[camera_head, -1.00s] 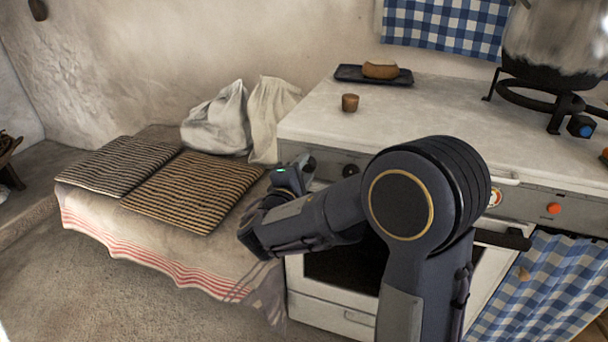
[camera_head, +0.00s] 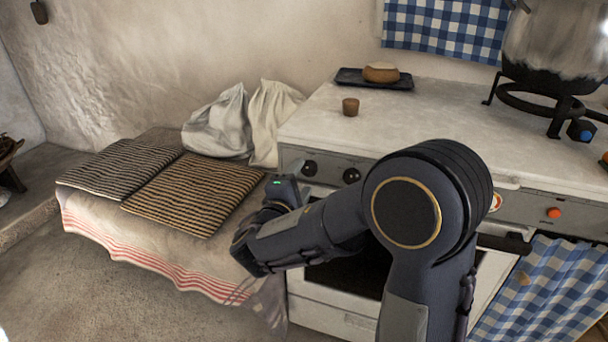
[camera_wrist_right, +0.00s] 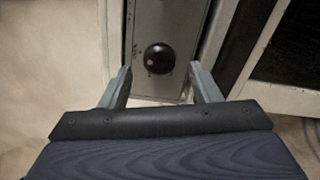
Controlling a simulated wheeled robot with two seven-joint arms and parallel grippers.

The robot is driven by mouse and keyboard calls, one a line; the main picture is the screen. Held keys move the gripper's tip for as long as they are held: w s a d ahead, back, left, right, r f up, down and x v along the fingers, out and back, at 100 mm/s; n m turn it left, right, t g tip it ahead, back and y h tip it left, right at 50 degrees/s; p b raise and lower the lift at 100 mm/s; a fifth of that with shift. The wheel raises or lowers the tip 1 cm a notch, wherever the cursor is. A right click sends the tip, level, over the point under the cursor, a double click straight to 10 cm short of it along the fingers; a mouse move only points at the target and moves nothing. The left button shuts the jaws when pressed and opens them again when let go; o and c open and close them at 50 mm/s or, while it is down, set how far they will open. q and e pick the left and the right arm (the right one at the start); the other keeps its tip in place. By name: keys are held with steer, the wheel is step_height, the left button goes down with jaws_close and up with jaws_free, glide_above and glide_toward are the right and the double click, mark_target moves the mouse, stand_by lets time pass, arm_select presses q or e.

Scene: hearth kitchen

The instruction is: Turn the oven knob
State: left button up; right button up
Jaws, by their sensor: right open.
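The oven front has two black round knobs, a left knob (camera_head: 310,168) and a right knob (camera_head: 351,175), on the grey panel under the worktop. In the right wrist view a black knob (camera_wrist_right: 159,58) with a pale dot on it shows just beyond the open fingertips, roughly centred between them. My right gripper (camera_wrist_right: 160,78) is open and empty, with no contact visible. In the head view my right gripper (camera_head: 296,190) is just below and left of the left knob, its fingers hard to make out. My left gripper is out of view.
The white stove (camera_head: 330,308) has a dark oven door window behind my right arm. A bench with striped cushions (camera_head: 190,190) stands left of it.

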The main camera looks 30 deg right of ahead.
steer(key=v, duration=0.5)
steer(key=shift+a+p, duration=0.1)
steer(key=shift+p, duration=0.2)
steer(key=s+d+f+m+g+y, duration=0.1)
steer(key=s+d+f+m+g, duration=0.25)
steer(key=s+d+g, duration=0.3)
steer(key=s+a+f+m+g+y, duration=0.25)
steer(key=s+f+y, duration=0.2)
steer(key=s, duration=0.35)
steer(key=s+a+f+m+g+y, duration=0.1)
steer(key=s+f+m+y, duration=0.25)
steer(key=s+y, duration=0.35)
steer(key=s+a+r+m+t+y, duration=0.3)
steer(key=a+t+y, duration=0.15)
steer(key=a, duration=0.35)
step_height(320, 180, up, 29)
steer(key=p, duration=2.8)
steer(key=shift+w+g+p, duration=0.3)
steer(key=shift+g+p, duration=0.05)
